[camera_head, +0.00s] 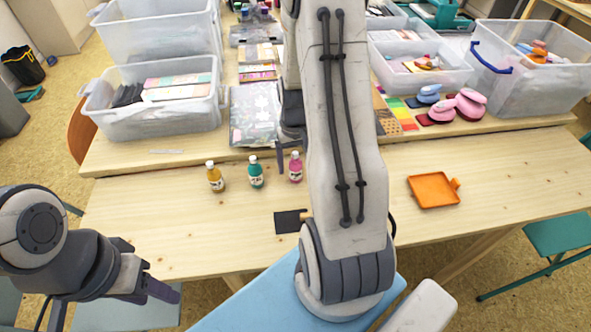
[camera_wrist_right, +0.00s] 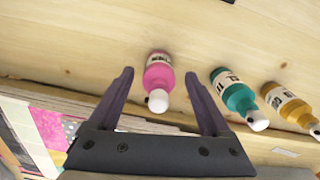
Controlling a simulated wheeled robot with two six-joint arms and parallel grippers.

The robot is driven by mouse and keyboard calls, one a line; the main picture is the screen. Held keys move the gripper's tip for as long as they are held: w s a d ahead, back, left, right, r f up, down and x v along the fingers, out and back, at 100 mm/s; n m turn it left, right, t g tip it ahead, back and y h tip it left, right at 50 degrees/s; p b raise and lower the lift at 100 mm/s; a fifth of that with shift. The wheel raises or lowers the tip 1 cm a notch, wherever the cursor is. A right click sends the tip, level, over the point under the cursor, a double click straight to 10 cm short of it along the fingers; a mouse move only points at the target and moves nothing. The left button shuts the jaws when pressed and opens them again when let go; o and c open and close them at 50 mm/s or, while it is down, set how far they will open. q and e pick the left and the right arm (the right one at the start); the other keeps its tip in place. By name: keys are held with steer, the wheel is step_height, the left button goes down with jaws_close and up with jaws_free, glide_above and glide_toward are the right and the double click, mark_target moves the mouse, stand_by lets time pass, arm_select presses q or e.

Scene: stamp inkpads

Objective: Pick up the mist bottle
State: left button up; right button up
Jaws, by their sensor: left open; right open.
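Three small bottles with white caps stand in a row on the wooden table: a yellow bottle (camera_head: 215,178), a teal bottle (camera_head: 256,174) and a pink bottle (camera_head: 295,168). I cannot tell which is called the mist bottle. In the right wrist view the pink bottle (camera_wrist_right: 158,76) appears between the spread fingers of my right gripper (camera_wrist_right: 160,76), with gaps on both sides. The teal bottle (camera_wrist_right: 234,92) and yellow bottle (camera_wrist_right: 288,104) are to its right there. My right arm partly hides its gripper in the head view. My left gripper (camera_head: 162,292) is open and empty, low at the left.
A black square (camera_head: 289,222) and an orange tray (camera_head: 433,190) lie on the table. Clear bins (camera_head: 150,118) stand at the back left. Pink stamps (camera_head: 470,104) and colored pads are at the back right. The table's left front is clear.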

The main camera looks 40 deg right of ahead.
step_height(320, 180, down, 2)
steer(key=shift+f, duration=0.15)
jaws_close()
